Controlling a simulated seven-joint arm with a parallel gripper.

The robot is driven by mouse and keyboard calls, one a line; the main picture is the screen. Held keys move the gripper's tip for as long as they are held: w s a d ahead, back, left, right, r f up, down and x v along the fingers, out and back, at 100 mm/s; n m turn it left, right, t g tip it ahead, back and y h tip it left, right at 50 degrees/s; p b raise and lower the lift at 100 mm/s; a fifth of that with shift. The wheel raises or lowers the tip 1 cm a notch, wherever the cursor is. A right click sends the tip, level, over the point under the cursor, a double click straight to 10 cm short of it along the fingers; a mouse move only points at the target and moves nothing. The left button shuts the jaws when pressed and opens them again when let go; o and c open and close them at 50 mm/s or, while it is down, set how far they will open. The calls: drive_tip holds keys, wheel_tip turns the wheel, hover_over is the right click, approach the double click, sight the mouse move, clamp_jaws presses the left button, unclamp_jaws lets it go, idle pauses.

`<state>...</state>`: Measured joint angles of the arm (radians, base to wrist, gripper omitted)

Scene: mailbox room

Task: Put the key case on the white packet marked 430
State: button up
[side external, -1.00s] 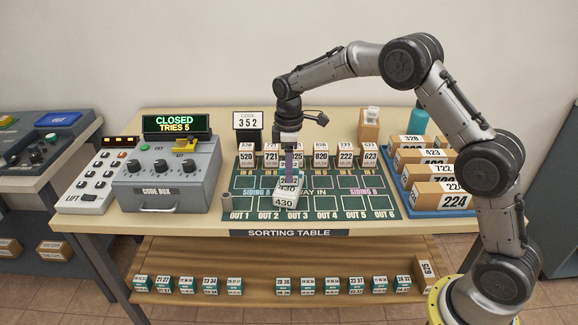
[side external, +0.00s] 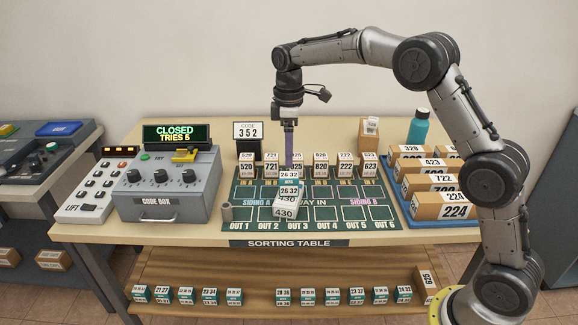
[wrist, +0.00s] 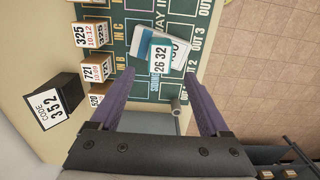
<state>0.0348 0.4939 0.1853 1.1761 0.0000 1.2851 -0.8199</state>
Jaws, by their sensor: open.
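The key case (side external: 289,190), a small teal and white box marked 26 32, appears to rest on the white packet (side external: 284,212) marked 430. It partly covers the packet's upper label. In the wrist view the key case (wrist: 160,58) overlaps the packet (wrist: 181,48), whose number is partly hidden. My gripper (side external: 289,163) is above the key case, pointing down. In the wrist view my gripper's (wrist: 158,92) two purple fingers stand wide apart with nothing between them.
Several numbered cartons (side external: 320,163) stand in a row behind the packet on the green mat (side external: 245,213). The code box (side external: 165,185) is at left, a blue tray (side external: 437,222) of cartons at right. A teal bottle (side external: 418,127) and a code sign (side external: 248,137) stand at the back.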

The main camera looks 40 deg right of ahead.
drive_tip(key=s+a+r+m+t, duration=0.1)
drive_tip(key=s+r+m+t, duration=0.1)
drive_tip(key=s+r, duration=0.6)
drive_tip(key=s+r+m+t, duration=0.1)
drive_tip(key=s+r+m, duration=0.25)
drive_tip(key=s, duration=0.75)
drive_tip(key=s+f+m+t, duration=0.1)
drive_tip(key=s+f, duration=0.2)
drive_tip(key=s, duration=0.5)
drive_tip(key=s+f+m+t, duration=0.1)
drive_tip(key=s+f+m, duration=0.1)
drive_tip(key=s, duration=0.6)
drive_tip(key=shift+a+f+t, duration=0.3)
drive_tip(key=shift+a+f, duration=0.1)
